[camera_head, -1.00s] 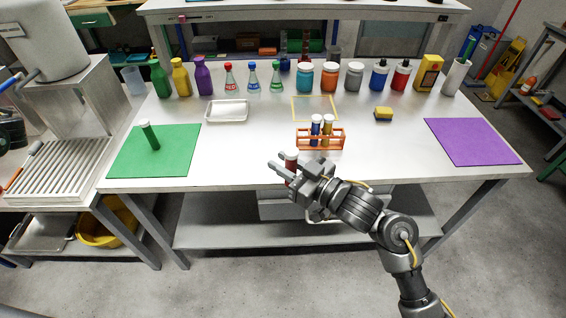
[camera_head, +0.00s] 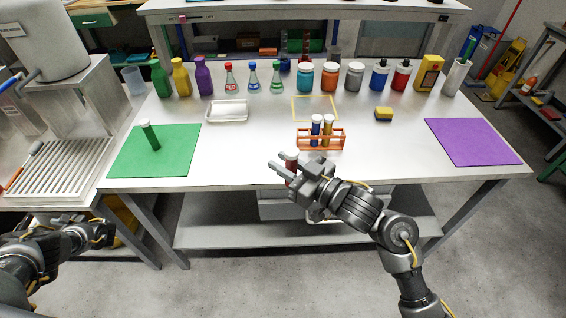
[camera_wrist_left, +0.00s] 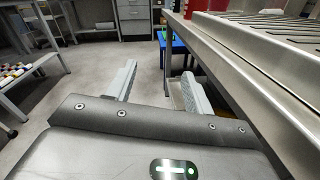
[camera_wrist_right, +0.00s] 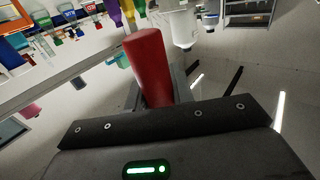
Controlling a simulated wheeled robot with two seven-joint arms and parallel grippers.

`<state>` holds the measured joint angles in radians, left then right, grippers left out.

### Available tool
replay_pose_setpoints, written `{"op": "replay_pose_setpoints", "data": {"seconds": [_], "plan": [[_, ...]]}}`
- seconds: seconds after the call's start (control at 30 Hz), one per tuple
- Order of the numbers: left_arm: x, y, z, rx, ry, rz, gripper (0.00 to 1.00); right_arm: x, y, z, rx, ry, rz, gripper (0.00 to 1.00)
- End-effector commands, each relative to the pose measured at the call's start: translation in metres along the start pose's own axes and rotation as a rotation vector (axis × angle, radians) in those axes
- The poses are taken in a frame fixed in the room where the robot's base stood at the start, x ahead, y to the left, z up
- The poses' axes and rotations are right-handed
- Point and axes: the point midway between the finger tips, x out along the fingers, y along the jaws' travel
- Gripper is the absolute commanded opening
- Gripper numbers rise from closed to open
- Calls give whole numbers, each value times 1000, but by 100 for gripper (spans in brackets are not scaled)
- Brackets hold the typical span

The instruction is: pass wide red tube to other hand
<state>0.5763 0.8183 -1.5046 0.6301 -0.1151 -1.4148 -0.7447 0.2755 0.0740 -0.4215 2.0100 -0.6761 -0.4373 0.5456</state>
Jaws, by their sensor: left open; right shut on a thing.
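The wide red tube (camera_wrist_right: 148,62) fills the middle of the right wrist view, between the fingers of my right gripper. My right gripper (camera_head: 283,172) is shut on it, at the front edge of the table. My left gripper (camera_head: 106,235) is at the lower left, below the table's front edge and well apart from the tube. The left wrist view shows its two fingers (camera_wrist_left: 158,88) spread with nothing between them.
An orange rack (camera_head: 320,140) with a blue and a yellow tube stands behind my right gripper. A green mat (camera_head: 180,160) with a green tube lies left, a purple mat (camera_head: 470,140) right. The metal bench edge (camera_wrist_left: 240,70) runs close beside my left gripper.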

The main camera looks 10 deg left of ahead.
Motion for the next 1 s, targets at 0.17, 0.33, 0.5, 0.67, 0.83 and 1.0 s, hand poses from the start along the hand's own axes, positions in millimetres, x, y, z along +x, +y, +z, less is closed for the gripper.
{"op": "replay_pose_setpoints", "data": {"seconds": [0.17,0.33,0.5,0.67,0.83,1.0], "plan": [[-56,10,-93,23,179,-43,52,0,0,0,0,0,0,2],[-112,23,-174,-52,400,-67,52,0,0,0,0,0,0,2],[-176,41,-248,-182,645,-54,52,0,0,0,0,0,0,2],[-243,66,-310,-327,877,5,52,0,0,0,0,0,0,2],[-318,101,-365,-513,1116,127,52,0,0,0,0,0,0,2],[-390,146,-409,-738,1325,319,52,0,0,0,0,0,0,2]]}}
